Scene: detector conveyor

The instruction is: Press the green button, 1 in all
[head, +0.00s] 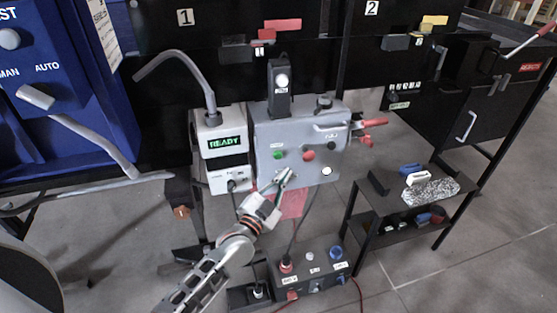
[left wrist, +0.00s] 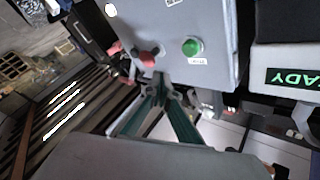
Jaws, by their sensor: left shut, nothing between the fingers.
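The green button (head: 278,155) is on the left part of the front of a grey control box (head: 262,130). It also shows in the left wrist view (left wrist: 191,47), round and green with a small white label beside it. A red button (head: 308,155) sits to its right on the same face, and it shows beside the green one in the left wrist view (left wrist: 148,57). My left gripper (head: 286,176) is shut and empty, its tips just below the green button in the head view. In the left wrist view its tips (left wrist: 162,78) lie apart from the green button. My right gripper is not in view.
A white device with a green READY display (head: 224,143) stands left of the grey box. Red handles (head: 372,123) stick out at the box's right side. A low box with knobs (head: 312,270) sits below. A dark shelf (head: 372,195) stands at right.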

